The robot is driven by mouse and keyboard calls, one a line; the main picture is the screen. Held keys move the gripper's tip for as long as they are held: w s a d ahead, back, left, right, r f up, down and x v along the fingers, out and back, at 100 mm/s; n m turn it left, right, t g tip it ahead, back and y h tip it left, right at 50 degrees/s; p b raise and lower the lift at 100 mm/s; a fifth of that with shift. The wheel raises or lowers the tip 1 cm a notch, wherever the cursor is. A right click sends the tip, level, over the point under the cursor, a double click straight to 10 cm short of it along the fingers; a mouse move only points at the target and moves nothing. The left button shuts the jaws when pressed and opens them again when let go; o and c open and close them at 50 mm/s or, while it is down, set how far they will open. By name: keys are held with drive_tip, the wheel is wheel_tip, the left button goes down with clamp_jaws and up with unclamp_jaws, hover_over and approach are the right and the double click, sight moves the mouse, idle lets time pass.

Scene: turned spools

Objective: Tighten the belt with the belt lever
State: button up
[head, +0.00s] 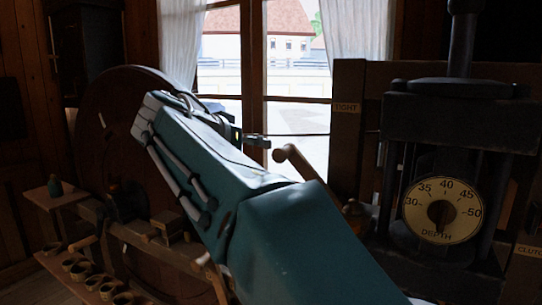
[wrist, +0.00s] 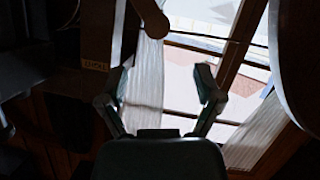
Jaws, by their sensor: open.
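A thin dark line (head: 305,134), perhaps the belt, crosses the window. My arm hides the lower lever's surroundings.
A large dark wheel (head: 105,105) stands at the left, partly behind my arm. A black press with a DEPTH dial (head: 443,209) stands at the right. Several small cups (head: 92,281) sit on a low shelf at bottom left.

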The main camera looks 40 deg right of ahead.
sight(276, 154)
drive_tip(key=x, duration=1)
drive_tip(key=shift+s+d+f, duration=0.1)
drive_tip(key=shift+d, duration=0.2)
drive_tip(key=shift+a, duration=0.3)
clamp_jaws()
